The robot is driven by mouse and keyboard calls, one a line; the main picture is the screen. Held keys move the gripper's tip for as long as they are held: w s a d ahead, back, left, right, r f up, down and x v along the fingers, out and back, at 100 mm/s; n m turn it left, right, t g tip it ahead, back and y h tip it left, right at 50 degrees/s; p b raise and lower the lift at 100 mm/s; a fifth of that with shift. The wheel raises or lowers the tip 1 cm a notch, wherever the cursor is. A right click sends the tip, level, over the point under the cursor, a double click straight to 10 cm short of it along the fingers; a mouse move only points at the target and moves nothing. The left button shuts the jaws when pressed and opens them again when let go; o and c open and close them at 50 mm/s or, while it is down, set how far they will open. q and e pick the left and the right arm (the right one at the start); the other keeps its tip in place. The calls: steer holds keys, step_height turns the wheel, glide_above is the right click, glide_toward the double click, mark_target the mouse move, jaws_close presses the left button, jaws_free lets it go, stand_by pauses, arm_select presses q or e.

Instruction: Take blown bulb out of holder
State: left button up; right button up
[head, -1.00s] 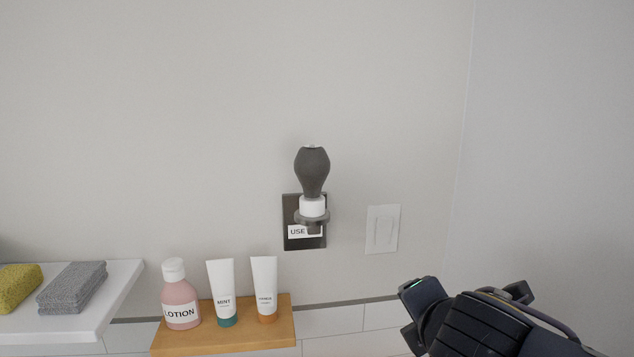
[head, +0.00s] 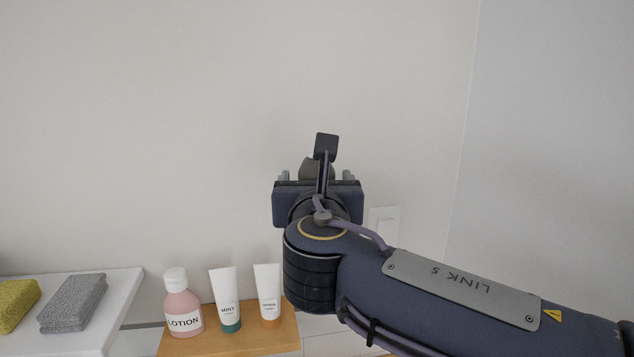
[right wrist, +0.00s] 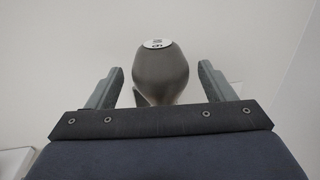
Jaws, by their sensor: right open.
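The blown bulb is dark grey and pear-shaped, with a pale marked disc on its top. It stands upright in the right wrist view (right wrist: 158,72). In the head view only its upper part (head: 309,169) shows, behind my right gripper. My right gripper (right wrist: 161,70) is open, with one finger on each side of the bulb and gaps visible between fingers and bulb. It also shows in the head view (head: 317,176), in front of the wall. The holder and its wall plate are hidden behind my right arm. My left gripper is not in view.
A wall switch (head: 391,219) is partly visible right of my gripper. Below left, a wooden shelf (head: 230,345) bears a lotion bottle (head: 182,305) and two tubes (head: 225,300). A white ledge (head: 110,300) holds folded cloths. The wall above is clear.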

steer(key=shift+w, duration=0.85)
steer(key=shift+c, duration=0.5)
steer(key=c, duration=1)
steer(key=shift+o, duration=0.2)
steer(key=shift+r, duration=0.1)
steer(key=shift+r, duration=1.75)
steer(key=shift+r, duration=2.85)
